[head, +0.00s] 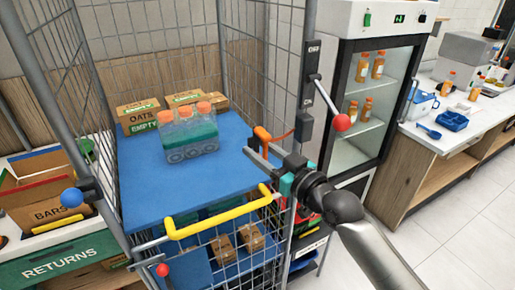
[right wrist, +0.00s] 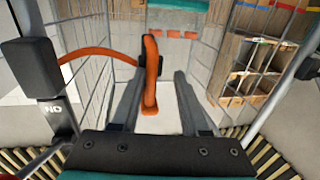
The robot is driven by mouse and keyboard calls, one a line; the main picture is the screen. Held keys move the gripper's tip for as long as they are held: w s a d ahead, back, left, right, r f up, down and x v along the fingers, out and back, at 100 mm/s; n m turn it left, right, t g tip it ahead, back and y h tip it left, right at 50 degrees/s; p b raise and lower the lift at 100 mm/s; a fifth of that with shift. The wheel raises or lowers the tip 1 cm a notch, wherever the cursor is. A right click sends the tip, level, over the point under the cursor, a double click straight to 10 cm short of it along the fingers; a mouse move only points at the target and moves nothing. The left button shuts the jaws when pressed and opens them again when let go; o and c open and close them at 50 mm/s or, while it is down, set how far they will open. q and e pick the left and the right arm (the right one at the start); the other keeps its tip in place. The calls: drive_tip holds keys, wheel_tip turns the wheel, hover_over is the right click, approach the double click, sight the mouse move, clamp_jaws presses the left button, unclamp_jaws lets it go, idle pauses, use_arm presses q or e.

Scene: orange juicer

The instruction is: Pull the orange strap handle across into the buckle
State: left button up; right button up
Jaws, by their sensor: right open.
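The orange strap handle (head: 262,138) stands at the right side of the cage trolley, above the blue shelf. In the right wrist view the handle (right wrist: 151,85) is a bent orange bar with a black piece behind it, and an orange strap (right wrist: 88,53) curves left from it. A black block (head: 303,127), possibly the buckle, sits on the grey right post; a dark block shows at left in the wrist view (right wrist: 32,78). My right gripper (head: 258,160) is open beside the handle, which appears between its fingers (right wrist: 158,85); contact cannot be told. My left gripper is out of view.
The blue shelf (head: 135,185) holds a bottle pack (head: 188,135) and cardboard boxes (head: 138,115). A yellow bar (head: 220,217) crosses the front. A red-knobbed lever (head: 342,122) projects from the right post, near my arm. A fridge (head: 350,150) stands behind.

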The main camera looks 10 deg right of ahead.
drive_tip(key=shift+s, duration=0.15)
drive_tip(key=p+v, duration=0.2)
drive_tip(key=v, duration=1.5)
drive_tip(key=shift+s+d+p, duration=0.15)
drive_tip(key=shift+d+p, duration=0.05)
drive_tip(key=shift+p, duration=0.15)
idle(0.7)
idle(0.5)
